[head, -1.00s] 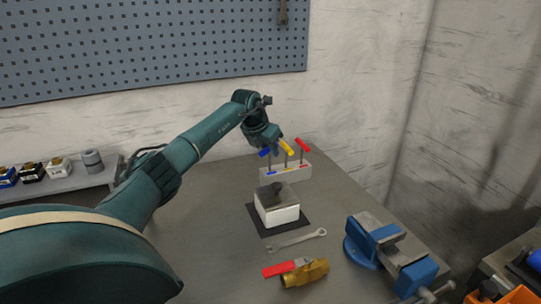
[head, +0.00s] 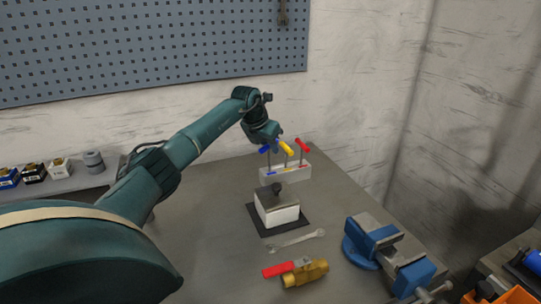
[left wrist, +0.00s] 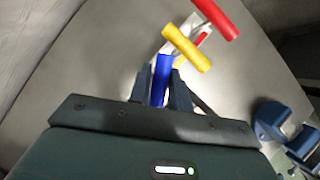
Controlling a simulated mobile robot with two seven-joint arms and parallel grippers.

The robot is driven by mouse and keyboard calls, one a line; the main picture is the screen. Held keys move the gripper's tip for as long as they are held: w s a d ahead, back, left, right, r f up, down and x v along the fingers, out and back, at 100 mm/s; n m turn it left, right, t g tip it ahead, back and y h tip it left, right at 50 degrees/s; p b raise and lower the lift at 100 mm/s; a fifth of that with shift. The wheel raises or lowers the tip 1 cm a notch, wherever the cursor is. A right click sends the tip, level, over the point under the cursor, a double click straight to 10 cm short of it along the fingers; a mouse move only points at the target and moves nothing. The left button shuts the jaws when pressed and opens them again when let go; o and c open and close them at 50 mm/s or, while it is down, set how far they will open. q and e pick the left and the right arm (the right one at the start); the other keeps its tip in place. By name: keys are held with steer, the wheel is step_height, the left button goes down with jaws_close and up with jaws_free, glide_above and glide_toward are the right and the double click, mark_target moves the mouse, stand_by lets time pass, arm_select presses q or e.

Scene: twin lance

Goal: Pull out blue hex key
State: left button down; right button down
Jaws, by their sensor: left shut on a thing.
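The blue hex key (head: 265,149) has a blue handle and stands at the left of a pale holder block (head: 298,172). My left gripper (head: 266,138) is at its handle from above and behind. In the left wrist view the blue handle (left wrist: 161,78) lies between the two dark fingers (left wrist: 160,88), which are shut on it. A yellow hex key (head: 286,149) and a red hex key (head: 302,145) stand in the same block to its right. Whether the blue key's lower end is inside the block cannot be told. My right gripper is not in view.
A white box with a dark knob (head: 278,211) stands on a dark mat in front of the block. A wrench (head: 297,241), a red-handled brass valve (head: 305,273) and a blue vise (head: 385,250) lie nearer. The left-middle table is clear.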

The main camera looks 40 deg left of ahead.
arm_select(q)
steer(key=shift+r+p, duration=2.3)
steer(key=shift+r, duration=0.5)
